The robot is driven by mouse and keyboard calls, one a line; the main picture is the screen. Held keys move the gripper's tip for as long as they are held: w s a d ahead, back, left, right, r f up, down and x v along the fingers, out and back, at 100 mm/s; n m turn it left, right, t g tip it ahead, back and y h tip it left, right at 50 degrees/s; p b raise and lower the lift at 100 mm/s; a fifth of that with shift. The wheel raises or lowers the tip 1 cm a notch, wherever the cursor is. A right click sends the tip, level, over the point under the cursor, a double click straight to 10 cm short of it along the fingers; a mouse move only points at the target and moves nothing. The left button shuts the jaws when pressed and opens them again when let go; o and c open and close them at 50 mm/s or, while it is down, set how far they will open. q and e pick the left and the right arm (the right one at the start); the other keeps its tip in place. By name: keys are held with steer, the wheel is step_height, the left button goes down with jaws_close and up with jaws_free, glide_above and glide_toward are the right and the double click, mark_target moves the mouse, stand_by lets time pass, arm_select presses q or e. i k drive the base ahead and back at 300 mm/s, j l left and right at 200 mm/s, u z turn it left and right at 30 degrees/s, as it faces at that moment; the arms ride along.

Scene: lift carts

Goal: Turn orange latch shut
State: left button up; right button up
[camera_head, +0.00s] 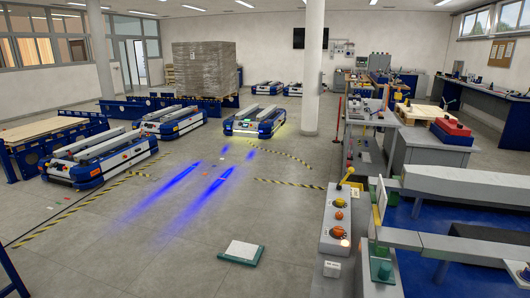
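A grey control box (336,222) stands at the centre right. On its sloped face are an orange knob (338,203), a smaller orange-red button (339,215) and another orange knob (337,232). A yellow-tipped lever (346,176) rises at its far end, and a lit button glows near the front. I cannot tell which of these is the orange latch, or whether it is turned shut. Neither of my grippers shows in the head view.
Grey-green machine bars (460,185) over a blue base fill the right foreground. A pale plate on a green mat (242,252) lies on the floor. Blue-and-white lift carts (255,121) stand farther back, near a wrapped pallet load (205,68). The middle floor is open.

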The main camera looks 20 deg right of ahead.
mark_target(339, 216)
steer(key=i+j+z, duration=0.15)
steer(key=z, duration=0.25)
steer(key=i+j+z, duration=0.25)
steer(key=z, duration=0.15)
steer(key=i+j+z, duration=0.25)
steer(key=z, duration=0.2)
steer(key=i+j+z, duration=0.1)
steer(key=j+z, duration=0.7)
steer(key=i, duration=0.05)
